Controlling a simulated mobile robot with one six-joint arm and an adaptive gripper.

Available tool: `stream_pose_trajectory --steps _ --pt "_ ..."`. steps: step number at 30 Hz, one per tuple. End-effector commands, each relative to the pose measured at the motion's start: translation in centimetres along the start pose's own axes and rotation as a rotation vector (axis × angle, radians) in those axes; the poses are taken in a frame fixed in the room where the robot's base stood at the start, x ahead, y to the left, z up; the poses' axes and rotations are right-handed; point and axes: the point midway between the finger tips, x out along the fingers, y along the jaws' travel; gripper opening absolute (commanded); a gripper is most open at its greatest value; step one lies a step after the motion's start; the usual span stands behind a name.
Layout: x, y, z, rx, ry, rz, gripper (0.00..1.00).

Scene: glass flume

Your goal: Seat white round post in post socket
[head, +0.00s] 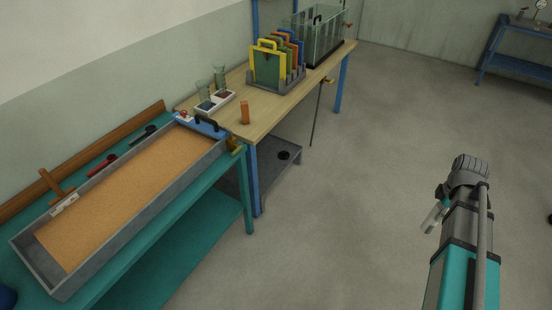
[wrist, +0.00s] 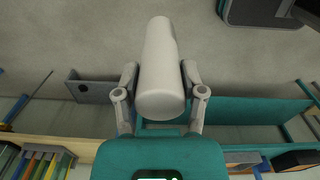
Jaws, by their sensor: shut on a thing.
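The white round post (wrist: 160,68) is held between the two fingers of my gripper (wrist: 159,78) in the wrist view. Its near end faces the wrist camera and its far part reaches up the picture over the floor. A grey low shelf (head: 262,173) under the wooden bench has a dark round hole (head: 284,155), which looks like the post socket. The hole also shows at the left in the wrist view (wrist: 83,88). The post is well apart from it. In the head view my arm is at the right; a small pale piece (head: 433,217) beside it may be the post.
A wooden bench (head: 262,113) with blue legs carries a rack of coloured plates (head: 278,64), a glass tank (head: 318,35) and an orange block (head: 245,112). A sand tray (head: 125,190) lies on the teal table at left. A thin rod (head: 317,115) hangs by the bench. Open floor lies between.

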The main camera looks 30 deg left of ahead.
Motion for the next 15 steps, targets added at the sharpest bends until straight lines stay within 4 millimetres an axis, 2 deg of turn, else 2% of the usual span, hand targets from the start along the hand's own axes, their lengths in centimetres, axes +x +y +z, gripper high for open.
stream_pose_trajectory --steps 15 --pt "0.0 0.1 -1.3 -0.020 0.000 0.000 0.00"
